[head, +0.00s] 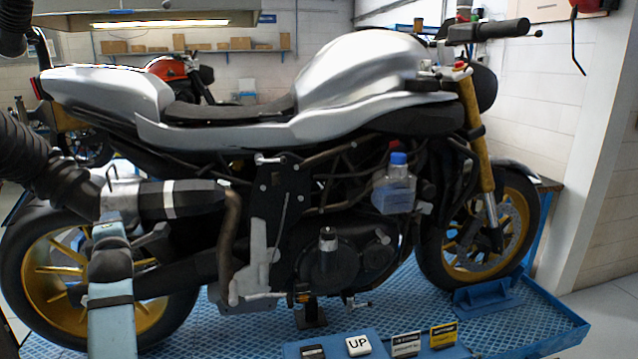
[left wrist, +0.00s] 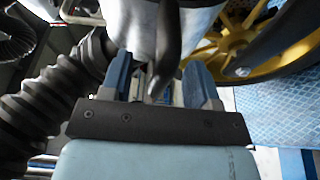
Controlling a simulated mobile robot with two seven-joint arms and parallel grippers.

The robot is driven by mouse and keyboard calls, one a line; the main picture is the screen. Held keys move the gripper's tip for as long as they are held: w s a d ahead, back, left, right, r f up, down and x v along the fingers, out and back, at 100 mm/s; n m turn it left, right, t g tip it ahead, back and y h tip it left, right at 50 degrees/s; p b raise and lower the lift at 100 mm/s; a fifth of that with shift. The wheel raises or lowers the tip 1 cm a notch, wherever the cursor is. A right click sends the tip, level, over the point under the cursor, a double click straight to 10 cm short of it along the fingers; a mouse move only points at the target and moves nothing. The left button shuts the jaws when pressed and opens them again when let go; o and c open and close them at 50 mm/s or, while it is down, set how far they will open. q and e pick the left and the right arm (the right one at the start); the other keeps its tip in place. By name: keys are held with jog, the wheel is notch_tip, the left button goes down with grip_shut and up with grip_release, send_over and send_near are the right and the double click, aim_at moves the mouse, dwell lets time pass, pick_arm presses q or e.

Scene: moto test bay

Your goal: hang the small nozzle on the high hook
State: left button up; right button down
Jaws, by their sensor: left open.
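The nozzle (head: 120,198) is a grey metal sleeve on the end of a thick black corrugated hose (head: 45,165), at the left in the head view. It sits at the rear end of the motorcycle's dark silencer (head: 185,200); how far it overlaps is unclear. My left gripper (head: 110,232) comes up from below, just under the nozzle. In the left wrist view the open blue fingers (left wrist: 160,88) stand either side of a dark curved bar (left wrist: 168,45) beside a pale cylinder (left wrist: 140,25). I cannot make out the high hook. My right gripper is out of view.
The silver motorcycle (head: 350,80) fills the middle, on a blue lift platform (head: 400,300). A bottle with a blue cap (head: 395,190) hangs at its side. A blue panel with an UP button (head: 358,345) is at the front. Another black hose (head: 14,28) hangs top left.

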pick_arm(q)
jog(key=shift+s, duration=0.1)
jog(key=shift+r, duration=0.1)
jog(key=c, duration=0.3)
jog(key=shift+d, duration=0.1)
grip_shut()
jog(key=shift+r, duration=0.6)
jog(key=shift+s+a, duration=0.2)
jog(key=shift+a, duration=0.75)
jog(key=shift+s+a, duration=0.15)
jog(key=shift+a, duration=0.8)
jog(key=shift+s+a, duration=0.2)
jog(key=shift+a, duration=0.75)
jog(key=shift+a, duration=0.25)
jog(key=shift+s+a, duration=0.25)
jog(key=shift+a, duration=0.5)
